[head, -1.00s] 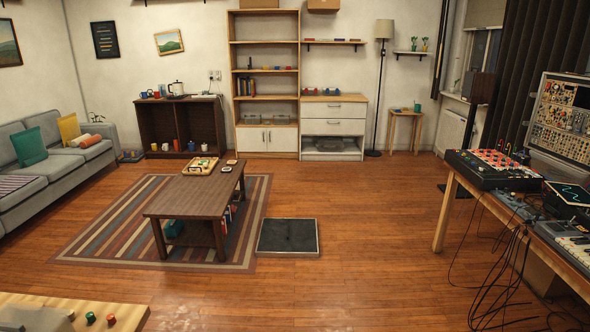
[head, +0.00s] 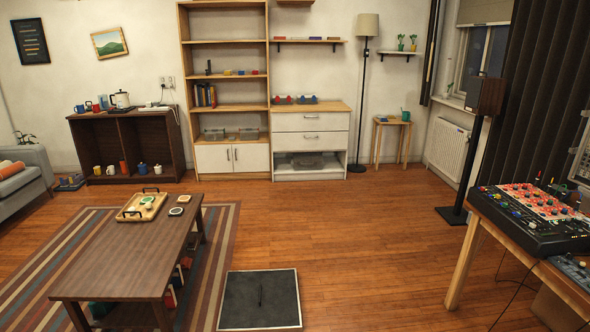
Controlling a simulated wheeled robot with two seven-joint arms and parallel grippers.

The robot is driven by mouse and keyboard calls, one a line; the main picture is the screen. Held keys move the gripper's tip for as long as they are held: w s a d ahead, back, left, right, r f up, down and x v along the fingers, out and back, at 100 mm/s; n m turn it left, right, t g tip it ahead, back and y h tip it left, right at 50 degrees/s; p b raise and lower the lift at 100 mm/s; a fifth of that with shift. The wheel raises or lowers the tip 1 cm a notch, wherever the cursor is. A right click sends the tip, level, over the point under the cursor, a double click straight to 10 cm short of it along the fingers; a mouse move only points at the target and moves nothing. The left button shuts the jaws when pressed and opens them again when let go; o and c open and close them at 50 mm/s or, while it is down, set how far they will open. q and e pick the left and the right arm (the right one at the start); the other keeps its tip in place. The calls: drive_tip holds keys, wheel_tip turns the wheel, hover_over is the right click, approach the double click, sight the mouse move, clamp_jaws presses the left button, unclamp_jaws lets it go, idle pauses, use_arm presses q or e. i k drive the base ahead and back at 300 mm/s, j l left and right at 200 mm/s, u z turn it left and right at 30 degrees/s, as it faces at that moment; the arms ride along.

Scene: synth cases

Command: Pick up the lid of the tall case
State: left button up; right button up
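A flat, dark panel with a pale rim (head: 231,326) lies on the wooden floor at the bottom middle of the head view. A thin dark mark or handle shows near its centre. It looks like a case lid lying flat, but I cannot tell for sure. The upright modular synth case (head: 583,160) stands on the desk and is cut off by the right picture edge, so only a sliver shows. Neither of my grippers is in view.
A low brown coffee table (head: 110,260) with a tray (head: 133,216) stands left of the panel on a striped rug (head: 222,230). The wooden desk (head: 478,215) with a red and black mixer (head: 530,220) stands at the right. The floor (head: 370,240) between them is clear.

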sight(264, 300)
drive_tip(key=i+l+z, duration=0.1)
drive_tip(key=i+z, duration=0.2)
drive_tip(key=i, duration=0.6)
drive_tip(key=i+j+z, duration=0.1)
drive_tip(key=i+z, duration=0.25)
drive_tip(key=i, duration=0.55)
